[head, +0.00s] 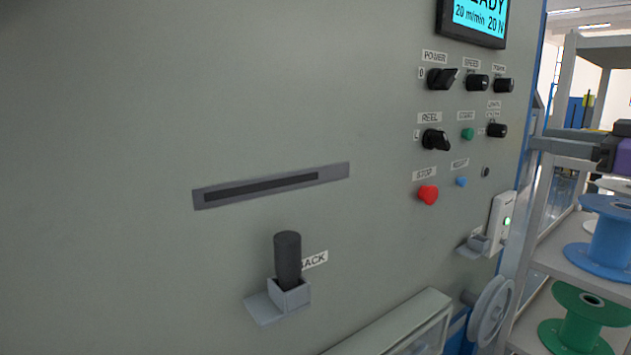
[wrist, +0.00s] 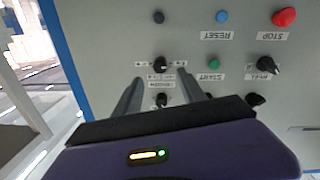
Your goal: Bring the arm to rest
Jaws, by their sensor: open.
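My gripper (wrist: 160,76) is open, with its two grey fingers reaching toward the control panel. Between the fingertips in the wrist view I see a small black knob (wrist: 160,63); nothing is held. In the head view my gripper (head: 536,143) comes in from the right edge, with part of its purple body showing. Most of my arm is out of view.
The grey machine face carries a red stop button (head: 428,195), several switches and a screen (head: 478,17). A dark cylinder (head: 287,260) stands in a bracket below a slot (head: 271,186). A shelf at right holds a blue reel (head: 608,238) and green reel (head: 585,320).

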